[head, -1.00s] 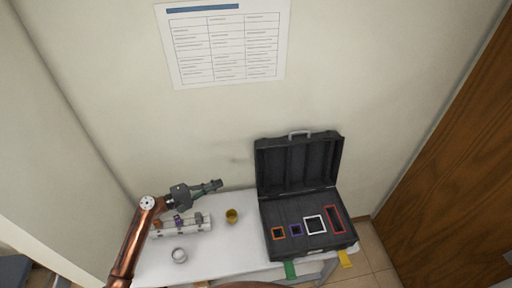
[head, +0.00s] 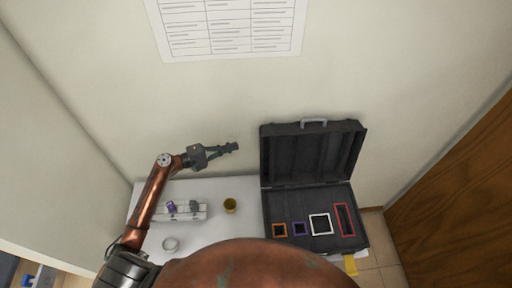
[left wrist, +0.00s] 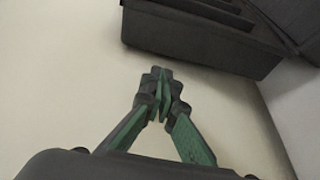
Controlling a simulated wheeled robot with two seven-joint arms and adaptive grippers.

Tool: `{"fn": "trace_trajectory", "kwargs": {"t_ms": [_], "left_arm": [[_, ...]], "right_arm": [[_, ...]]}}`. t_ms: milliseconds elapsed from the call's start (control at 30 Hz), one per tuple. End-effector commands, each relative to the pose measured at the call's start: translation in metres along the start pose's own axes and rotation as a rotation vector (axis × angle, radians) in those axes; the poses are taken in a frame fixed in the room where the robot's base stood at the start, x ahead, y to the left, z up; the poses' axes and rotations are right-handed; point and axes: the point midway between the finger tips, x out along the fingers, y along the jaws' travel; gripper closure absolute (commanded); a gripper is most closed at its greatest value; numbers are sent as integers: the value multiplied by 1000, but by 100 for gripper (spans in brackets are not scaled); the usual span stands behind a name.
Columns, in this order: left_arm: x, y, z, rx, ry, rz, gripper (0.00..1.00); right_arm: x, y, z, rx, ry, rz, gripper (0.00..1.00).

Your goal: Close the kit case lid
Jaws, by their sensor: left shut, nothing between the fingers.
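The black kit case (head: 277,208) stands on the right part of the table with its lid (head: 312,155) open and upright against the wall side. A handle (head: 313,121) sits on the lid's top edge. The base holds orange, purple, white and red outlined slots. My left gripper (head: 236,146) is shut and empty, in the air left of the lid and apart from it. In the left wrist view the shut fingertips (left wrist: 162,74) show below the dark case (left wrist: 200,40). My right gripper is not in view.
A wall is behind, a wooden door (head: 455,190) at right.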

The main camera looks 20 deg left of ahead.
Motion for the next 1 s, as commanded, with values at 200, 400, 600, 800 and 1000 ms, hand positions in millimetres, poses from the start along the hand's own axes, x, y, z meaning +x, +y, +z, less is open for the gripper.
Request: {"fn": "trace_trajectory", "kwargs": {"t_ms": [200,400,600,800,1000], "left_arm": [[0,-33,-7,-4,3,-3,100],[1,-49,-11,-6,5,-4,100],[18,-47,-10,-6,3,-3,100],[54,-46,-9,-6,1,-2,100],[86,-47,-10,-7,2,-4,100]], "right_arm": [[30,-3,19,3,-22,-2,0],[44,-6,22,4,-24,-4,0],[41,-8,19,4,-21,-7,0],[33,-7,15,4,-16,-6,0],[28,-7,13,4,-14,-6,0]]}}
